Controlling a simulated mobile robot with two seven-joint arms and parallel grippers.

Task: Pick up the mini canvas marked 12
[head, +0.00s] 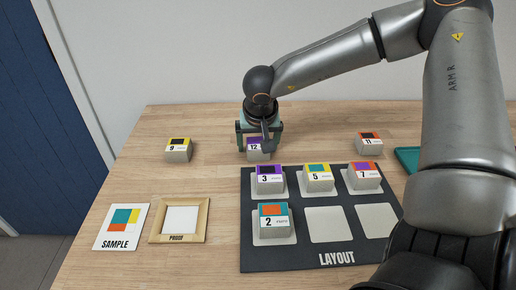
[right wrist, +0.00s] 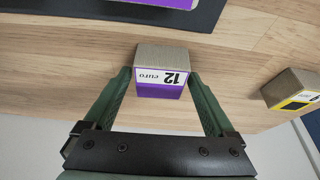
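The mini canvas marked 12 (head: 254,148) is a small grey block with a purple and white label, at the back middle of the table. It also shows in the right wrist view (right wrist: 161,77), between my fingers. My right gripper (head: 259,146) is over it, pointing down, with one finger on each side. In the right wrist view the fingertips of the gripper (right wrist: 161,76) lie close beside the block. The fingers look wider apart than the block, so the gripper looks open. Whether either finger touches it is hard to see. My left gripper is out of view.
The dark layout board (head: 313,256) holds blocks 3 (head: 270,182), 5 (head: 318,180), 7 (head: 363,178) and 2 (head: 273,222); two front pads are bare. Block 9 (head: 178,151) stands left, block 11 (head: 369,143) right. A sample card (head: 121,228) and proof frame (head: 156,231) lie front left.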

